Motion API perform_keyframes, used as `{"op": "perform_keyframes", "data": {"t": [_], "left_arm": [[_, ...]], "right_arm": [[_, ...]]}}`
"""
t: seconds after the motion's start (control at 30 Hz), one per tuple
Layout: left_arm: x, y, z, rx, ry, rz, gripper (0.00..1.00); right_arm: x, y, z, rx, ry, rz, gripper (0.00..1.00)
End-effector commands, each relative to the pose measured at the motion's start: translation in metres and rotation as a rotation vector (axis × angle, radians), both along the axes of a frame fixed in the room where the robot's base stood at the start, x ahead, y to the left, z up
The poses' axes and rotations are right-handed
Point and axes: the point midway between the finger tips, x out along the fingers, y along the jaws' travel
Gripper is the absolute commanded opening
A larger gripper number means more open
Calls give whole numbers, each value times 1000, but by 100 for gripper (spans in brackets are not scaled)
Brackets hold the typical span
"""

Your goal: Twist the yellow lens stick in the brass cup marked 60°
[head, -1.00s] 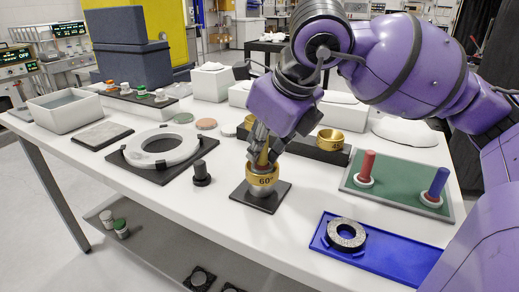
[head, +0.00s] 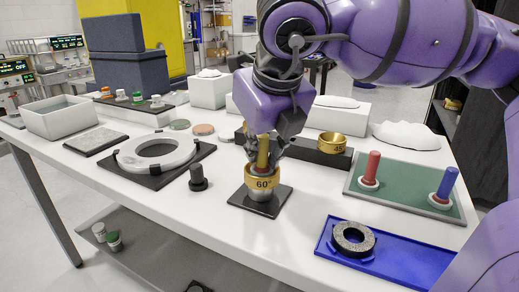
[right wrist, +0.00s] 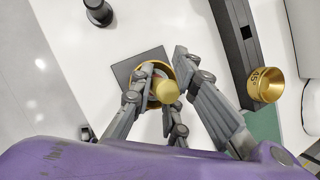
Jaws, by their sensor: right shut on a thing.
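The brass cup marked 60° (head: 262,184) stands upright on a black square plate (head: 243,203) near the middle of the table. The yellow lens stick (head: 263,152) stands in it, and its round yellow top (right wrist: 167,91) shows in the right wrist view. My right gripper (head: 266,150) comes down from above and is shut on the yellow stick just over the cup's rim. Its fingers (right wrist: 160,104) lie around the stick in the right wrist view and partly hide it and the cup. My left gripper is not in view.
A black rack with a brass cup marked 45 (head: 333,142) stands behind. To the right are a green board (head: 408,196) with red and blue pegs and a blue tray (head: 385,262) with a dark ring. A black knob (head: 198,178) and a white ring fixture (head: 158,153) are left.

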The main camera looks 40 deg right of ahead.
Motion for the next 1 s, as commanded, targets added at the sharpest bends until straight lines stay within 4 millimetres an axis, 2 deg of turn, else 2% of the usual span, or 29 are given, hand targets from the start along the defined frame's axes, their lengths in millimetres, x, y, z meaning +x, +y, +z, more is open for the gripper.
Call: {"op": "perform_keyframes", "data": {"t": [0.47, 0.73, 1.0], "left_arm": [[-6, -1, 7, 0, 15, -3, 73], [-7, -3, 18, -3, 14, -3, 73], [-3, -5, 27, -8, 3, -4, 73]], "right_arm": [[-2, 1, -1, 7, 6, 97, 0], [-2, 1, 0, 6, 6, 205, 0], [-1, 0, -1, 5, 6, 383, 0]]}}
